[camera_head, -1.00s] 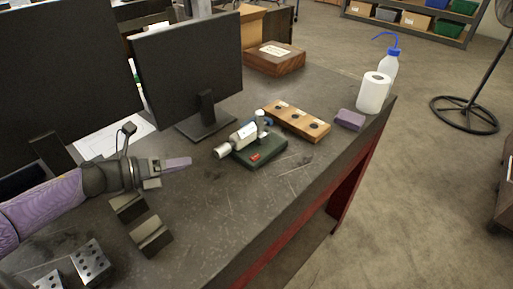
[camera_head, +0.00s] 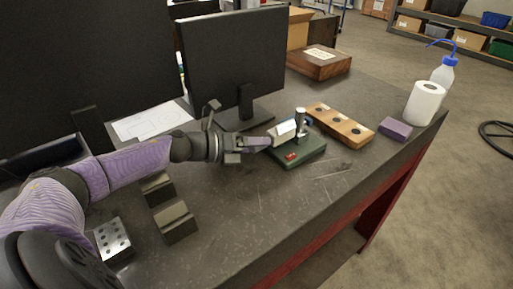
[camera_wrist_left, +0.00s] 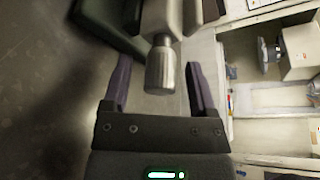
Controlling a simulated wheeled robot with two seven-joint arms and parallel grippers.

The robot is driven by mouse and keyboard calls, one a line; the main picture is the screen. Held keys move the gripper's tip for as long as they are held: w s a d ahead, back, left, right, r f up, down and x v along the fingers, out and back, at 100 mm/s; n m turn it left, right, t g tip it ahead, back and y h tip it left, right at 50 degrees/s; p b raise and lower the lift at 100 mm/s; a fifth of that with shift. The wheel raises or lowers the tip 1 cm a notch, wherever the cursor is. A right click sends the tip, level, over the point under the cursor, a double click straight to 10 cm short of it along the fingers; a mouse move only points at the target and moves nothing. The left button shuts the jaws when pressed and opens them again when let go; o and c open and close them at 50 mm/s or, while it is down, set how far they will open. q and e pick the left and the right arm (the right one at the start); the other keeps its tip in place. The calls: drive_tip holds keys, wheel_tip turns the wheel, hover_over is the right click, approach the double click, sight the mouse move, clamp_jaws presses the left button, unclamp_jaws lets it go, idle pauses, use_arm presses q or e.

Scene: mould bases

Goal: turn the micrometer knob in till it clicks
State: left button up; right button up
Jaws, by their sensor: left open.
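The micrometer (camera_head: 286,131) lies in its green stand (camera_head: 300,153) on the dark bench, with its knob end toward my left gripper. In the left wrist view the silver micrometer knob (camera_wrist_left: 161,70) points between the two purple fingers. My left gripper (camera_wrist_left: 158,90) is open, with a finger on each side of the knob and a visible gap to each. In the head view the left gripper (camera_head: 258,143) is at the knob end and hides the knob. My right gripper is not in view.
A wooden block with round holes (camera_head: 339,126) stands just behind the green stand. A monitor (camera_head: 235,65) stands behind my gripper. Steel V-blocks (camera_head: 175,222) sit below my left arm. A purple sponge (camera_head: 395,128) and paper roll (camera_head: 424,103) stand at right.

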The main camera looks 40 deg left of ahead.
use_arm(q)
drive_tip(key=shift+w+d, duration=0.15)
clamp_jaws()
idle(0.5)
